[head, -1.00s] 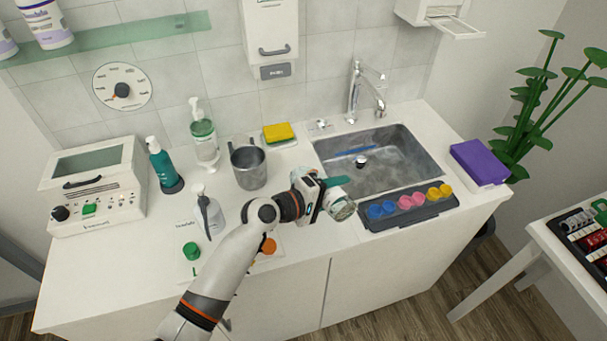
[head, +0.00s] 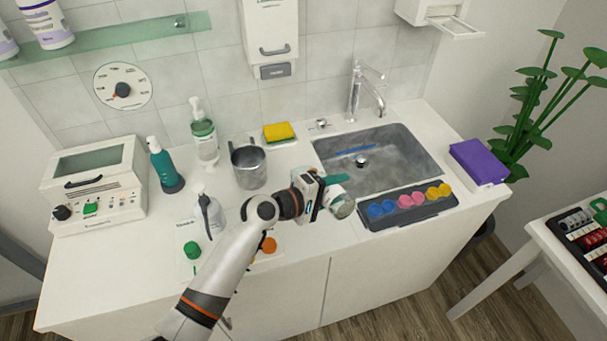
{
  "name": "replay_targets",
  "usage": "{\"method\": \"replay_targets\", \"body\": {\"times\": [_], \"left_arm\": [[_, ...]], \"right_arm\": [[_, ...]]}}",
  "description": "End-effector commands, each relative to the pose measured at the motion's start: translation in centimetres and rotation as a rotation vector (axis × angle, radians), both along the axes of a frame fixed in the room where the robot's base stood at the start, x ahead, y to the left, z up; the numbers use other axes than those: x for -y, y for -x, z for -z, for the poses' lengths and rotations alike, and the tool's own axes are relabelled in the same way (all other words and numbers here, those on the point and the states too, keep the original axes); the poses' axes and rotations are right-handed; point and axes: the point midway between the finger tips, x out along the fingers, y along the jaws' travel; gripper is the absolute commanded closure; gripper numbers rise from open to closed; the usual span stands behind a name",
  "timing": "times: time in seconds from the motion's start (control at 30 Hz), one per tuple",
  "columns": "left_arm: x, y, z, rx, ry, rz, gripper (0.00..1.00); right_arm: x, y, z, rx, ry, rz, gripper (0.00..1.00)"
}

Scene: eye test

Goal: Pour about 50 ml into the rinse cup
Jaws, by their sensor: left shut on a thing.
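My left gripper (head: 322,193) is shut on a clear, greyish cup-like container (head: 343,207). It holds the container tilted, with its round end towards the lower right, in front of the sink. The gripper hides part of the container, and I cannot tell how much liquid is in it. I cannot make out with certainty which thing is the rinse cup. A grey metal jug (head: 249,168) stands upright on the counter, left of and behind the gripper. My right gripper is not in view.
The sink (head: 400,170) with its tap (head: 354,92) lies behind the gripper. A dark tray (head: 375,220) with blue, pink and yellow cups stands at its front edge. Pump bottles (head: 205,138) and a spray bottle (head: 210,212) stand left. A purple box (head: 480,162) is at right.

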Motion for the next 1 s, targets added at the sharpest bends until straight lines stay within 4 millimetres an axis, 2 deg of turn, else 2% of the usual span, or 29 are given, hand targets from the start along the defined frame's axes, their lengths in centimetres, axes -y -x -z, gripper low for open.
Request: {"method": "replay_targets", "body": {"times": [0.1, 0.17, 0.2, 0.3, 0.5, 0.6, 1.0], "left_arm": [[0.2, 0.3, 2.2, 0.120, -0.075, 0.002, 0.74], [0.2, 0.3, 1.2, 0.252, -0.155, 0.001, 0.74], [0.3, 0.6, 2.0, 0.278, -0.175, 0.001, 0.74], [0.3, 0.6, 1.5, 0.298, -0.187, -0.002, 0.74], [0.4, 0.7, 2.6, 0.384, -0.244, -0.002, 0.74], [0.4, 0.6, 2.6, 0.415, -0.264, -0.001, 0.74], [0.4, 0.6, 2.5, 0.412, -0.261, -0.001, 0.74]], "right_arm": [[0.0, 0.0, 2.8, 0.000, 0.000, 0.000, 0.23], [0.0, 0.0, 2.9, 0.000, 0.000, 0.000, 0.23], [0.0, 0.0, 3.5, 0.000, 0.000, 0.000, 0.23], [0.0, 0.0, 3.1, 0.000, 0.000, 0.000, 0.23], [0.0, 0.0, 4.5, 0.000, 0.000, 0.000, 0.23], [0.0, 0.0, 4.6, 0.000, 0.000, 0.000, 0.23], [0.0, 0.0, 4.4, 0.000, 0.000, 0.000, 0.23]]}}
